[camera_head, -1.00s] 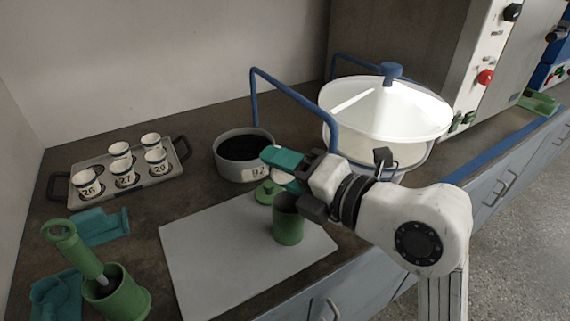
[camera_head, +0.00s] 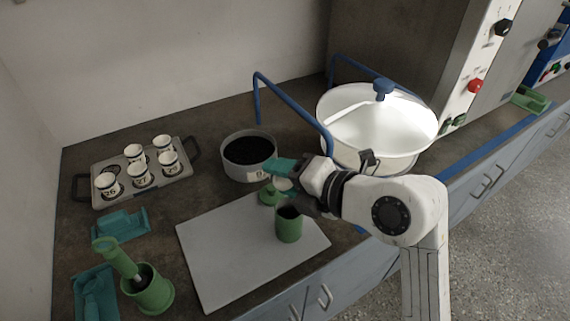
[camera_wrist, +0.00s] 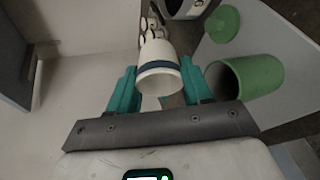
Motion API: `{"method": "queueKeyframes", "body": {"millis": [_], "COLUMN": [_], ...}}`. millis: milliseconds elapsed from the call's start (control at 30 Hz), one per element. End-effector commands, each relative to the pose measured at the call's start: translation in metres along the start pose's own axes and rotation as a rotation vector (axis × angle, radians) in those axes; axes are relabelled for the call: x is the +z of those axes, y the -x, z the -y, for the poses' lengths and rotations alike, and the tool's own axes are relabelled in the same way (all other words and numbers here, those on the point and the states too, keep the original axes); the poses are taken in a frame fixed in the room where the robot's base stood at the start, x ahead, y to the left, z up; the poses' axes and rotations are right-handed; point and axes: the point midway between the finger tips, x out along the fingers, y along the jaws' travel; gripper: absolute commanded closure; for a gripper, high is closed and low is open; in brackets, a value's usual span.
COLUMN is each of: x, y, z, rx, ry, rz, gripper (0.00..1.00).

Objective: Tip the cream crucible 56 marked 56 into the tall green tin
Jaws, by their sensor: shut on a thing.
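My gripper (camera_head: 284,174) is shut on a cream crucible (camera_wrist: 160,66) with a dark blue band, held between two teal fingers. In the head view only a small pale part of the crucible (camera_head: 281,184) shows below the fingers; no number on it can be read. The tall green tin (camera_head: 288,226) stands upright and open on a pale grey board (camera_head: 215,265). The crucible is above the tin's far-left side, apart from it. In the wrist view the tin (camera_wrist: 258,76) is right of the crucible, with its dark mouth showing.
A green lid (camera_head: 269,192) lies behind the tin. A grey pan of dark material (camera_head: 248,176) and a white bowl (camera_head: 350,154) stand behind, with a blue rail (camera_head: 290,98). A tray (camera_head: 100,200) holds several marked crucibles. A green mortar (camera_head: 150,293) stands front left.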

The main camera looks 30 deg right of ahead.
Motion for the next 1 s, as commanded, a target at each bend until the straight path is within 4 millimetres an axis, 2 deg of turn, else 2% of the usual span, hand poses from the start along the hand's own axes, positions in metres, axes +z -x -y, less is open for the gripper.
{"method": "queueKeyframes", "body": {"millis": [33,333,767,1000], "x": [0.0012,0.0024,0.0016,0.0027], "y": [0.0021,0.0018,-0.0006,0.0006], "z": [-0.0057,-0.0084,-0.0041,-0.008], "rx": [-0.012,-0.081,-0.127,-0.137], "ry": [-0.006,-0.033,-0.05,-0.055], "rz": [-0.006,-0.037,-0.056,-0.061], "gripper": [0.82,0.82,0.82,0.82]}}
